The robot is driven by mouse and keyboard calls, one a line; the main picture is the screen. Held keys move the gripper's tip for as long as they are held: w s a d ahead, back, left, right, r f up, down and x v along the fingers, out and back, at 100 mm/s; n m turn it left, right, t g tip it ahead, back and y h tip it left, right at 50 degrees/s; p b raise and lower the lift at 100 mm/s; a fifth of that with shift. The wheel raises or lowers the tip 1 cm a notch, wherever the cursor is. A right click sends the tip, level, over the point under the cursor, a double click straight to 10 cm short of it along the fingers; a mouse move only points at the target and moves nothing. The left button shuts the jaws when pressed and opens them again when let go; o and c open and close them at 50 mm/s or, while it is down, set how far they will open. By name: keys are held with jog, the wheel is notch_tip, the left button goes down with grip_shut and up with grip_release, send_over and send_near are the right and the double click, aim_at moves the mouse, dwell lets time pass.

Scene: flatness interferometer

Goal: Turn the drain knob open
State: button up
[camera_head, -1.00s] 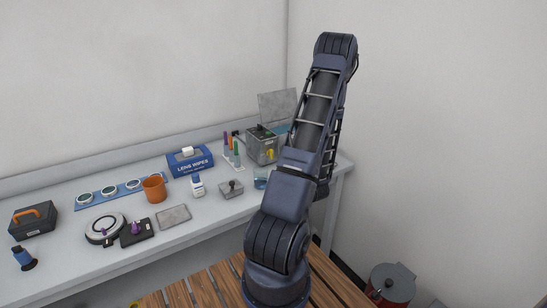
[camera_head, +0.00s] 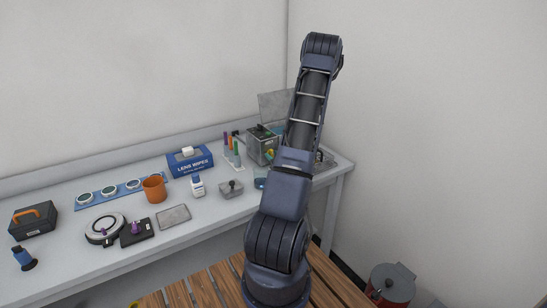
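The grey metal box (camera_head: 261,147) stands at the back right of the bench with its lid raised. A small yellow part (camera_head: 271,155) shows low on its front, close to my arm; it may be the drain knob, but it is too small to read its setting. My arm rises in front of the bench and bends at the top. My gripper cannot be made out; it appears hidden behind my arm, so its distance to the knob does not show.
On the bench (camera_head: 205,222) stand a blue wipes box (camera_head: 190,163), colored markers (camera_head: 233,146), a white bottle (camera_head: 197,187), a grey block with a knob (camera_head: 231,188) and an orange cup (camera_head: 154,190). A red bin (camera_head: 389,287) stands on the floor at the right.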

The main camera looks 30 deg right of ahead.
jog(key=c, duration=0.7)
jog(key=shift+o, duration=0.2)
jog(key=shift+n, duration=0.4)
jog(key=n, duration=1.1)
jog(key=shift+n, duration=2.3)
